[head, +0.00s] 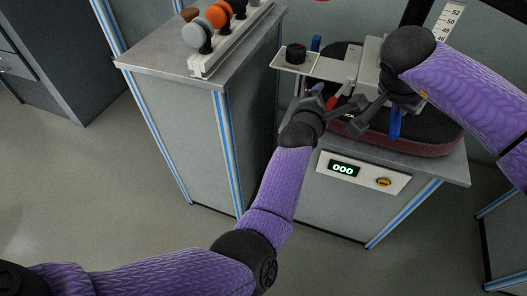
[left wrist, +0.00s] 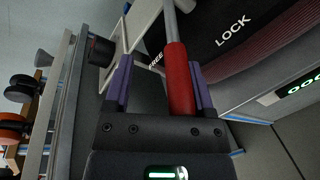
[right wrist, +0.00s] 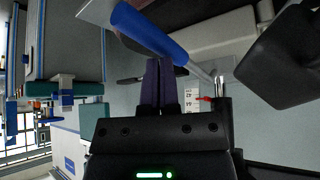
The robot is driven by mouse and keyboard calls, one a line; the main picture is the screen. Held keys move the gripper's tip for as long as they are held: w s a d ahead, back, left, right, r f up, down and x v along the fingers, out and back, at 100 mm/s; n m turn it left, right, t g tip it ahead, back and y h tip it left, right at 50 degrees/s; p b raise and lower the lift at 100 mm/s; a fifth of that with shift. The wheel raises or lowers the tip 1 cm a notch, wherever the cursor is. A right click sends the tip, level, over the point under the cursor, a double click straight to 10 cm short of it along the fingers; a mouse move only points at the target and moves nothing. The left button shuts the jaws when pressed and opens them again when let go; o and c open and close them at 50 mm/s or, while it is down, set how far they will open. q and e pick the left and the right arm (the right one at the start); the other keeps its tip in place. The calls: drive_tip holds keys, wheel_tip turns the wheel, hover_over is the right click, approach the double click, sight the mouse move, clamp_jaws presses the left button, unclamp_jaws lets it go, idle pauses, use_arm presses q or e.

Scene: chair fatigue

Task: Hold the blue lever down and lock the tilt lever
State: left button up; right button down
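The tilt lever has a red handle (left wrist: 180,82), which lies between the spread purple fingers of my left gripper (left wrist: 163,80). A gap shows on the handle's left; the right finger is close to it, and contact is unclear. The words LOCK and FREE show beside it. In the head view the red handle (head: 335,101) is partly hidden by my left gripper (head: 322,98). The blue lever (head: 394,122) sticks out at the seat's front edge. In the right wrist view the blue lever (right wrist: 150,32) crosses just beyond the closed fingers of my right gripper (right wrist: 158,68); touching is unclear.
The dark seat (head: 430,120) rests on a grey bench with a counter (head: 343,169) reading 000 and a yellow button (head: 383,182). A plate with a black knob (head: 296,54) stands behind. A cabinet at left carries castors (head: 218,16). The floor in front is clear.

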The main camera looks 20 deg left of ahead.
use_arm(q)
drive_tip(key=a+m+h, duration=0.1)
drive_tip(key=w+m+h, duration=0.1)
drive_tip(key=shift+a+r+g+h, duration=0.15)
drive_tip(key=shift+a+g+h, duration=0.15)
drive_tip(key=shift+a, duration=0.1)
drive_tip(key=shift+w+a+f+m+g+h, duration=0.2)
drive_tip(key=shift+w+a+m+g+h, duration=0.2)
drive_tip(key=shift+m+h, duration=0.2)
drive_tip(key=shift+w+a+m+h, duration=0.25)
drive_tip(key=shift+a+m+h, duration=0.2)
drive_tip(key=shift+h, duration=0.25)
drive_tip(key=f+v, duration=0.1)
drive_tip(key=v, duration=1.1)
drive_tip(key=s+a+f+m+g+y, duration=0.2)
drive_tip(key=s+f, duration=0.3)
drive_tip(key=f, duration=0.6)
drive_tip(key=s+a+f+m+g+y, duration=0.1)
drive_tip(key=s+f, duration=0.4)
drive_tip(key=f, duration=0.6)
drive_tip(key=m+g+y, duration=0.1)
drive_tip(key=g, duration=0.1)
drive_tip(key=shift+s+a+g, duration=0.35)
drive_tip(key=shift+a+g, duration=0.05)
